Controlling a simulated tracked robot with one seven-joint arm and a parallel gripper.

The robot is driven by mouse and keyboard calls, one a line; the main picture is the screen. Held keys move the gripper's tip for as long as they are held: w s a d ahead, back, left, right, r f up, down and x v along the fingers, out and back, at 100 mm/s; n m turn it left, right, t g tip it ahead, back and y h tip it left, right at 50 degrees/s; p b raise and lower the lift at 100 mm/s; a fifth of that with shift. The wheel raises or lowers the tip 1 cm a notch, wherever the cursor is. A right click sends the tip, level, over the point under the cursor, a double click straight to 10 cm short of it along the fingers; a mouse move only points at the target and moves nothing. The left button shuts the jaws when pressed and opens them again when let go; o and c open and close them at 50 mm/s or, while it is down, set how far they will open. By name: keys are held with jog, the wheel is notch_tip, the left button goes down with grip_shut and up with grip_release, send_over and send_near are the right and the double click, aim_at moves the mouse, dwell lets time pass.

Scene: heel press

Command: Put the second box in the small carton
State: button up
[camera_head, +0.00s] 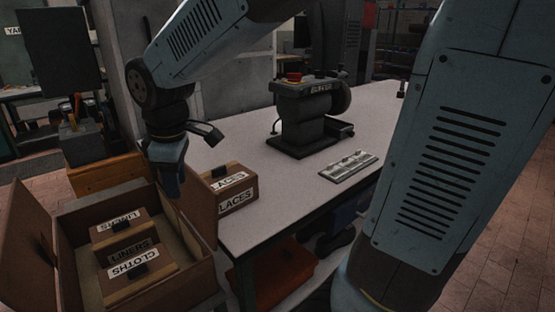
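The open brown carton (67,240) stands at the lower left with its flaps spread. Inside it are two brown boxes with dark tabs on top: one labelled LINERS (106,234) at the back and one labelled CLOTHS (153,281) in front. A third brown box, labelled LACES (238,200), sits on the table's left end, just right of the carton, with a dark tab on top. My gripper (172,192) points down by the carton's back right side, left of the LACES box and apart from it. Its fingers overlap in this view, so their opening is hidden. No held box shows.
An orange bin (270,278) is under the table. The tabletop between the LACES box and the machine is clear.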

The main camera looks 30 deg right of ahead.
jog(key=s+d+r+m+t, duration=0.1)
jog(key=s+d+r+m, duration=0.1)
jog(key=s+d+m, duration=0.3)
jog(key=s+d+r+m+t, duration=0.2)
jog(key=s+d+m, duration=0.3)
jog(key=d, duration=0.8)
jog(key=r+m, duration=0.1)
jog(key=m, duration=0.2)
jog(key=shift+s+d+m+t, duration=0.2)
jog(key=shift+s+m+t, duration=0.1)
jog(key=shift+s, duration=0.05)
jog(key=shift+a+r, duration=0.1)
jog(key=shift+a, duration=0.05)
